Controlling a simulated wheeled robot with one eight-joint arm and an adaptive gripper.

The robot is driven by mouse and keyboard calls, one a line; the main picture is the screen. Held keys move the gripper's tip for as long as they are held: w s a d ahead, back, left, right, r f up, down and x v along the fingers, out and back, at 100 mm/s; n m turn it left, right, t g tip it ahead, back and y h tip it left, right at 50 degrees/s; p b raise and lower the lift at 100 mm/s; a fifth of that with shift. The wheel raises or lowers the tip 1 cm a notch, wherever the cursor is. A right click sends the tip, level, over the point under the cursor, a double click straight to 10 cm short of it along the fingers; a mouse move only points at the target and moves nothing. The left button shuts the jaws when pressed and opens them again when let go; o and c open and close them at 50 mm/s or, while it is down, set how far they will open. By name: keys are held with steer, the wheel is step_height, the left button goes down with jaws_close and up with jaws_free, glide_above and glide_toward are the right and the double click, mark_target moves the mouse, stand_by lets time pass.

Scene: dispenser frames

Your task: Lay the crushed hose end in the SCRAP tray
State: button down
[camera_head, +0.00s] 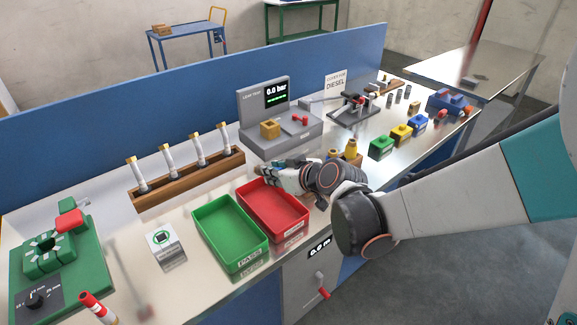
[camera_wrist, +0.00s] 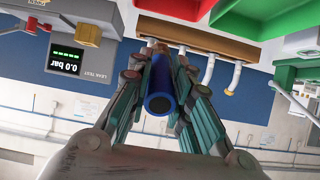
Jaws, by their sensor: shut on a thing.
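My gripper (camera_head: 262,168) is at the back edge of the red tray (camera_head: 246,191), in front of the leak tester. In the wrist view my gripper (camera_wrist: 160,75) is shut on a hose end (camera_wrist: 159,104), a tube with a blue rim and a dark opening facing the camera. A crushed part cannot be made out. In the head view the held piece is mostly hidden by the fingers. The red tray looks empty; its front label is too small to read surely. It also shows at the top of the wrist view (camera_wrist: 172,6).
A green tray (camera_head: 208,218) labelled PASS stands left of the red one. Behind is a wooden rack (camera_head: 186,182) with several white hoses. The leak tester (camera_head: 277,139) reads 0.0 bar. Bottles and coloured blocks stand to the right. A green machine (camera_head: 62,252) is at left.

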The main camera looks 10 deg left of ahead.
step_height(320, 180, down, 7)
steer(key=b, duration=0.4)
steer(key=shift+r, duration=0.2)
steer(key=c, duration=1.4)
jaws_free()
steer(key=shift+o, duration=0.2)
steer(key=s+d, duration=0.8)
steer(key=d, duration=0.1)
steer(key=shift+s+d+r, duration=0.25)
steer(key=shift+d+r, duration=0.05)
steer(key=shift+d, duration=0.1)
